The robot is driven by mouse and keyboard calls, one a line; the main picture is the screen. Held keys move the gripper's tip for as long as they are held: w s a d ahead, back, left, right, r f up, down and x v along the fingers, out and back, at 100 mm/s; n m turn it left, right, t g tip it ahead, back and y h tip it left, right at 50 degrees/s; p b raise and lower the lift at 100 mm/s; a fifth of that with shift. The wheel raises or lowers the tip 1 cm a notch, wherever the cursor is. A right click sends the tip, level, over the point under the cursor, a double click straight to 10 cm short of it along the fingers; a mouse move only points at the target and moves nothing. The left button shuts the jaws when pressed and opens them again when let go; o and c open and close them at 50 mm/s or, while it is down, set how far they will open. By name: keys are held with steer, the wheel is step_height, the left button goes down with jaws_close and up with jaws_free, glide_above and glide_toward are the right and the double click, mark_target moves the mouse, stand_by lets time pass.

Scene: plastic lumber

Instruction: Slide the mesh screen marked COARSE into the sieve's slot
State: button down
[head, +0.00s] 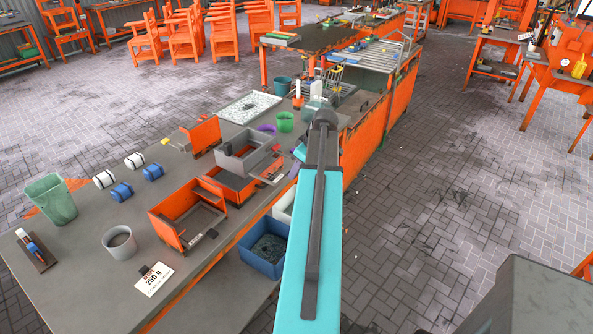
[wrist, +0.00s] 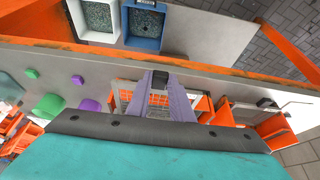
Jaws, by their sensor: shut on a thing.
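My gripper (wrist: 160,88) is in the wrist view, its two pale purple-grey fingers pointing away from the teal wrist. The fingers are closed in on a small black tab (wrist: 160,79), with a pale grid showing between them; this looks like the mesh screen (wrist: 160,99). Its marking is not readable. A grey open box over an orange tray (head: 247,150), left of my arm on the bench, looks like the sieve. I cannot make out its slot.
An orange open box (head: 187,212) stands nearer on the bench (head: 95,270). A blue bin (head: 258,262) of dark granules hangs by the bench edge. Cups, small rollers and a card reading 250 g (head: 154,279) lie about. The paved floor at right is mostly clear.

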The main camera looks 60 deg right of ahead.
mark_target(266, 162)
steer(key=shift+w+d+b, duration=0.15)
steer(key=shift+w+b, duration=0.25)
steer(key=shift+w, duration=5.95)
stand_by(1.6)
